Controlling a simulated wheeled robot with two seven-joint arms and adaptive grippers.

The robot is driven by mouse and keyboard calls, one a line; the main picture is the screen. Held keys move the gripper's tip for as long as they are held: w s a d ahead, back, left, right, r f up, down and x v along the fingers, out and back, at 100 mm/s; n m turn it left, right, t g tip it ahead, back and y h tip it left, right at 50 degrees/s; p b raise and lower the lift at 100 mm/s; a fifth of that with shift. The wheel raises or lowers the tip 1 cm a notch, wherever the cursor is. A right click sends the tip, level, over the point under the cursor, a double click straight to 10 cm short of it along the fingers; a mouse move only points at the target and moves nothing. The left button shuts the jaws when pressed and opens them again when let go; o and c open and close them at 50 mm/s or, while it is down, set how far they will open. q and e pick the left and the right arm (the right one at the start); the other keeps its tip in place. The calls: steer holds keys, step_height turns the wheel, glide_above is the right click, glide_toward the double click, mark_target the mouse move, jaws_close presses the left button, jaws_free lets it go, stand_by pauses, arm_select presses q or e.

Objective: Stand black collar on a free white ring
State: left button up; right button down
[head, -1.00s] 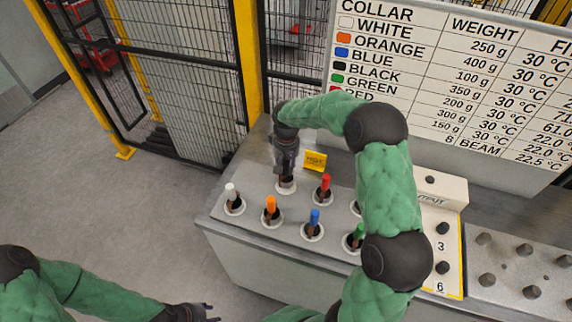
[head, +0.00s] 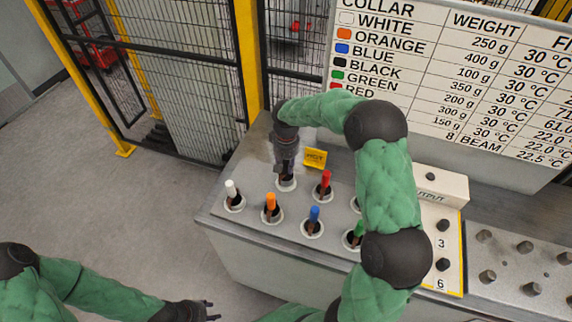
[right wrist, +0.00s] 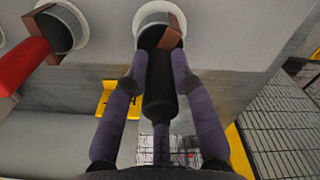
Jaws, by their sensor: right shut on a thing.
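My right gripper (right wrist: 160,66) is shut on the black collar (right wrist: 159,92), a dark handle with a brown foot (right wrist: 160,33). The foot is at a white ring (right wrist: 142,17) in the right wrist view. In the head view this ring (head: 287,189) is at the back left of the bench, with my right gripper (head: 286,174) straight above it. The collar looks upright there, mostly hidden by the fingers. Whether the foot is fully seated is unclear. My left gripper (head: 207,311) is open and empty at the bottom edge, off the bench.
White (head: 231,190), orange (head: 270,205), blue (head: 314,216), red (head: 326,182) and green (head: 359,231) collars stand in rings nearby. A yellow tag (head: 315,158) is behind. The output plate (head: 433,210) is to the right. My right arm hides part of the bench.

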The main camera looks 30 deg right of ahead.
steer(key=shift+f+b, duration=0.4)
steer(key=shift+f, duration=0.25)
steer(key=c, duration=1)
jaws_free()
steer(key=shift+o, duration=0.2)
steer(key=shift+f, duration=0.1)
step_height(320, 180, up, 12)
steer(key=shift+r, duration=0.1)
